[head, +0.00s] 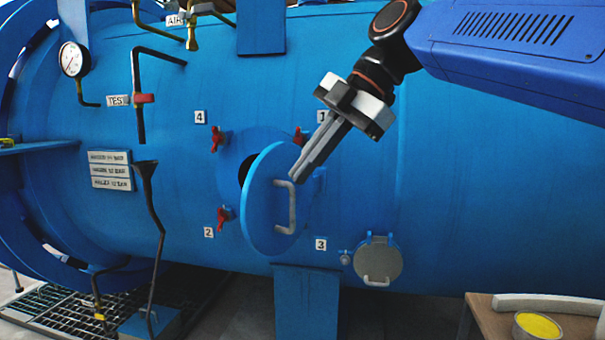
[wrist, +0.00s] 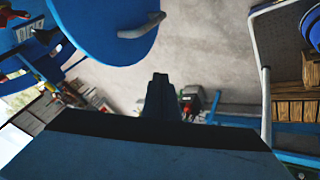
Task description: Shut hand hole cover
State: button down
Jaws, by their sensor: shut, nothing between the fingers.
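The round blue hand hole cover (head: 262,205) stands partly open in front of its hole in the big blue vessel. A dark strip of the opening (head: 246,171) shows at the cover's left. The cover carries a grey bar handle (head: 290,208). In the wrist view the cover (wrist: 95,25) is at the top left with its handle (wrist: 143,27) at its right edge. My gripper (head: 297,176) is shut and empty, its tips by the handle's upper end in the head view; it also shows in the wrist view (wrist: 160,80), apart from the handle there.
Red clamps (head: 224,215) with number plates surround the hole. A smaller grey round cover (head: 378,260) is at the lower right. A table (head: 480,312) with a yellow-filled tub (head: 538,327) stands at bottom right. A dark funnel pipe (head: 150,200) rises at left.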

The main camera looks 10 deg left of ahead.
aim_at(260, 199)
jog(key=a+f, duration=0.4)
jog(key=a, duration=0.1)
jog(key=w+a+f, duration=0.1)
jog(key=a+f, duration=0.1)
jog(key=shift+a+f, duration=0.2)
jog(key=shift+f, duration=0.2)
jog(key=shift+w+a, duration=0.35)
jog(key=shift+a, duration=0.1)
jog(key=shift+a, duration=0.1)
